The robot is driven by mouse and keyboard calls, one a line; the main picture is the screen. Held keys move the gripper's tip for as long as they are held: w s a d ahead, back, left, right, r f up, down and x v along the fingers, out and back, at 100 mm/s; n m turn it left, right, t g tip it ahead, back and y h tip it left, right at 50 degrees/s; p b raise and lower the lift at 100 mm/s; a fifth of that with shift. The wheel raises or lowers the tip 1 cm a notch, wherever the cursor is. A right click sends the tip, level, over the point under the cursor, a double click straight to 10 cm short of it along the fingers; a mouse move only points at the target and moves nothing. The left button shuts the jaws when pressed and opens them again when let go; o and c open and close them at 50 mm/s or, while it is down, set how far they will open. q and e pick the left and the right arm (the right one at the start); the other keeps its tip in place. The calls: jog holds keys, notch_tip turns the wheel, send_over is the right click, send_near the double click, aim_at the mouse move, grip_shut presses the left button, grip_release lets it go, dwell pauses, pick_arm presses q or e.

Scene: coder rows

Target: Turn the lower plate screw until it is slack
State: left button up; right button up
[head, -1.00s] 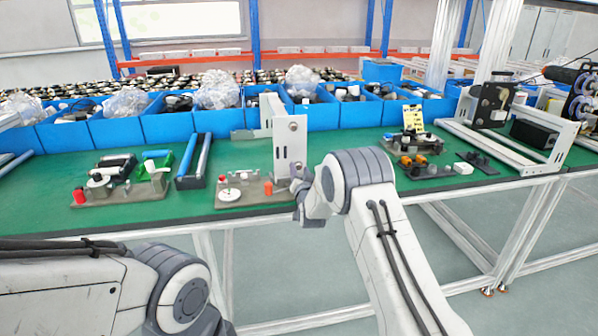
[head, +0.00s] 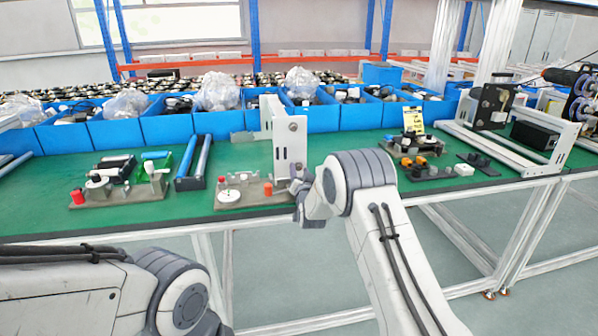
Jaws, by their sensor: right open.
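A white upright plate (head: 281,142) stands on a grey fixture base (head: 228,201) at the front of the green bench. Its upper screw (head: 293,127) shows as a round grey head near the top. The lower plate screw is mostly hidden behind my right gripper. My right gripper (head: 298,185) is at the lower front part of the plate, close to where the lower screw sits. It is open, but its fingers are small and partly covered by my wrist, so contact cannot be told. Only part of my left arm shows at the lower left; its gripper is out of view.
The fixture base also carries a red knob (head: 222,182), a white disc (head: 229,195) and an orange peg (head: 268,189). Another fixture (head: 120,192) stands to the left. Blue bins (head: 216,122) line the back. Green bench surface is clear at far left.

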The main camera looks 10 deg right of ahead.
grip_shut()
jog(key=n+b, duration=0.1)
jog(key=n, duration=0.2)
jog(key=shift+f+n, duration=0.1)
jog(key=shift+n, duration=0.2)
jog(key=n, duration=0.6)
jog(key=shift+s+b, duration=0.1)
jog(key=shift+b, duration=0.25)
grip_release()
